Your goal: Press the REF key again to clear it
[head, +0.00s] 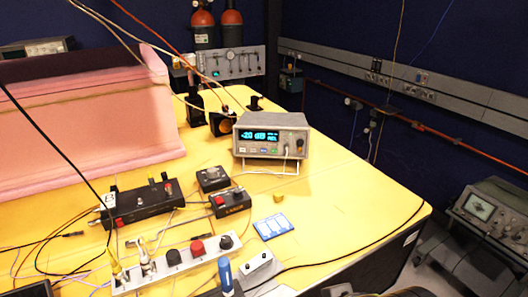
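A grey bench meter (272,120) stands upright on the yellow table, right of the middle. Its dark display (262,136) is lit with cyan characters, which look like a negative reading in dB with small text at the right end. A row of small keys (263,151) sits below the display; their labels are too small to read, so I cannot tell which one is REF. A knob and a connector with a pale cable are on the right of its front. My gripper is not clearly in view, and nothing is touching the meter.
Small black boxes (213,178) and a blue-and-white card (273,226) lie in front of the meter. A connector strip (175,262) and a blue-capped object (226,274) are nearer. A pink foam enclosure (85,115) stands left. The table right of the meter is mostly clear.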

